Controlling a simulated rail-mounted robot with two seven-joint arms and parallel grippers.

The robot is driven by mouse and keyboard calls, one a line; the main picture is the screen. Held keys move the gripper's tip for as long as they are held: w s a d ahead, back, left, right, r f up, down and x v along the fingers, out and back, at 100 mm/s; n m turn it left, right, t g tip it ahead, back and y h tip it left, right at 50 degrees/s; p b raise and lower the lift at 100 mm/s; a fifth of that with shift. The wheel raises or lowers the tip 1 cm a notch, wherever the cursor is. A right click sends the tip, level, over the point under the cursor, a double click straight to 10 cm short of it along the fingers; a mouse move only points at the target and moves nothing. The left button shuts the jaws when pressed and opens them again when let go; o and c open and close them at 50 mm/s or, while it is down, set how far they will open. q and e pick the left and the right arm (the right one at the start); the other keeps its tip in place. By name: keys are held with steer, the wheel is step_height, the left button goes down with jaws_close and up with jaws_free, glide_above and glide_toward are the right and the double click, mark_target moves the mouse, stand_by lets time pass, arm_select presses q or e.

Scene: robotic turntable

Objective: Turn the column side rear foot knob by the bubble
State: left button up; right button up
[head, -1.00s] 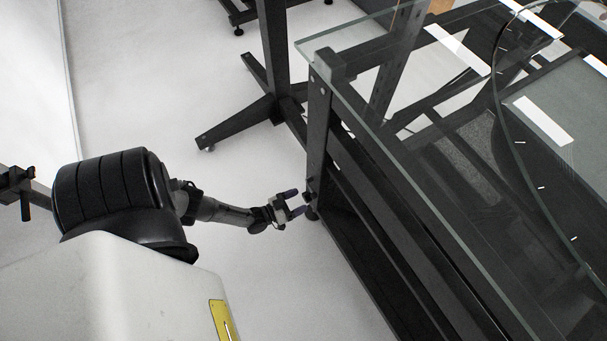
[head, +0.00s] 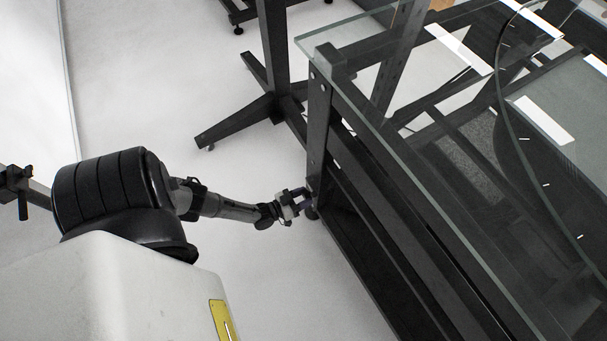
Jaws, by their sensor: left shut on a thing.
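The black table frame with a glass top (head: 352,58) fills the right half of the head view. Its near corner leg (head: 319,130) runs down to a small dark foot knob (head: 312,212) just above the floor. My left gripper (head: 306,197) is at the bottom of this leg, shut on the foot knob. The fingers partly cover the knob, so its turn angle cannot be seen. No bubble level can be made out. My right gripper is not in view.
A second black stand with splayed feet (head: 238,125) is behind the leg. A round glass disc edge (head: 497,85) lies over the table top at the right. The pale floor (head: 240,270) left of the table is clear around my left arm.

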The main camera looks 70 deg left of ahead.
arm_select(q)
steer(key=c, duration=0.3)
